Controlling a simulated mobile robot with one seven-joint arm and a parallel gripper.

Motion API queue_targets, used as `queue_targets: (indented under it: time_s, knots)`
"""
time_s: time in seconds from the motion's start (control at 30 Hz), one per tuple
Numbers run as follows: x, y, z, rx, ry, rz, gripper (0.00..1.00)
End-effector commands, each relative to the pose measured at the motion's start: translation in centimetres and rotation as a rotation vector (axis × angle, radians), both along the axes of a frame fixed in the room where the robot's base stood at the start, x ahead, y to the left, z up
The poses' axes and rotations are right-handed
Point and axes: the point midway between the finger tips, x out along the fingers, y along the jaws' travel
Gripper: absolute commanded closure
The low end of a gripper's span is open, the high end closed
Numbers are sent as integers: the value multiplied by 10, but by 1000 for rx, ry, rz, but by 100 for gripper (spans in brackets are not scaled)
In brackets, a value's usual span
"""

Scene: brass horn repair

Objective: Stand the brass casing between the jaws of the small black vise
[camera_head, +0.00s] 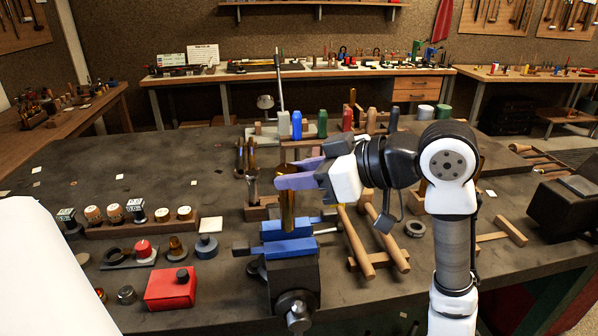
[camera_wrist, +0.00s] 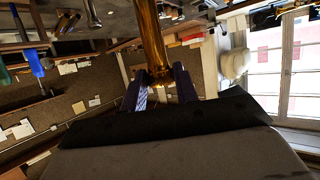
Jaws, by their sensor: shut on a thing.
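The brass casing (camera_head: 288,212) is upright in the head view, a slim golden tube. My gripper (camera_head: 296,178) is shut on its upper part with two pale purple fingers. The small black vise (camera_head: 292,284) stands directly below, with blue jaw pads (camera_head: 287,246). The casing's lower end shows at the level of the rear blue jaw; I cannot tell whether it is between the jaws or just above them. In the wrist view the casing (camera_wrist: 150,42) runs up from between my fingers (camera_wrist: 160,88); the vise is not clear there.
A red box (camera_head: 170,288) and several small parts lie left of the vise. Wooden rods on a rack (camera_head: 358,245) stand close on the right. A row of coloured-handled tools (camera_head: 322,124) is behind. A dark block (camera_head: 566,208) is at far right. The bench's left rear is mostly clear.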

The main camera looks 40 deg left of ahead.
Motion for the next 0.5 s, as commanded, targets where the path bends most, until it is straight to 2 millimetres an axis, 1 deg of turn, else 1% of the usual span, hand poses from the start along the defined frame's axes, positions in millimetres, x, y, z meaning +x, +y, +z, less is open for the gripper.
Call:
queue_targets:
  time_s: [0.27,0.5]
  knots:
    - [0,0,0,1,0,0,100]
    - [0,0,-9,1,0,0,100]
